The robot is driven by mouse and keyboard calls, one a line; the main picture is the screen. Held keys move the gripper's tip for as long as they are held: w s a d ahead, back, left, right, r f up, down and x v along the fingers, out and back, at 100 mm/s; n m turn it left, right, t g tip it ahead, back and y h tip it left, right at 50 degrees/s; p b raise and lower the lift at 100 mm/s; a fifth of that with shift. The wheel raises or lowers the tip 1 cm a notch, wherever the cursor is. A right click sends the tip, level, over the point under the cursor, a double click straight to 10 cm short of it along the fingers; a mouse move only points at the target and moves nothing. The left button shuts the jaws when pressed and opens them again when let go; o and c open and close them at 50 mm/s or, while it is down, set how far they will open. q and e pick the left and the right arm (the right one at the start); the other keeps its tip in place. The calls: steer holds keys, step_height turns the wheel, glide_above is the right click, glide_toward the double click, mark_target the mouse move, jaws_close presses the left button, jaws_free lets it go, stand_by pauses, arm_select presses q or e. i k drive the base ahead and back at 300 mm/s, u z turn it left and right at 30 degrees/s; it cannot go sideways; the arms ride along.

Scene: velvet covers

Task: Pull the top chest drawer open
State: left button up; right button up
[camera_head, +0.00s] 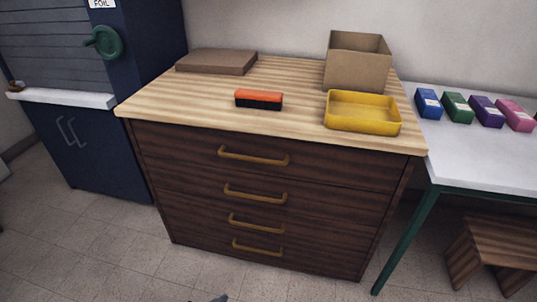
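The dark brown wooden chest (160,170) stands in the middle, under a light striped wooden top. Its top drawer (330,165) is shut, with its front flush with the chest. The drawer's brass bar handle (253,157) runs across the middle of its front and is unobstructed. Several drawers with like handles are stacked in the chest, and the lower ones are shut too. Neither of my grippers shows clearly. Only a small grey sliver shows at the bottom edge, left of centre, and I cannot tell what it is.
On the chest top are an orange-and-black brush (259,99), a yellow tray (362,125), an open cardboard box (357,72) and a flat brown box (216,61). A white table (485,155) stands close on the right, a blue cabinet (100,150) left. The floor in front is clear.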

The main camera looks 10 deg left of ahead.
mark_target(360, 169)
steer(key=u, duration=0.5)
steer(key=k, duration=0.6)
steer(key=u, duration=0.95)
steer(key=i, duration=0.9)
steer(key=z, duration=0.5)
steer(key=i, duration=0.6)
steer(key=z, duration=0.4)
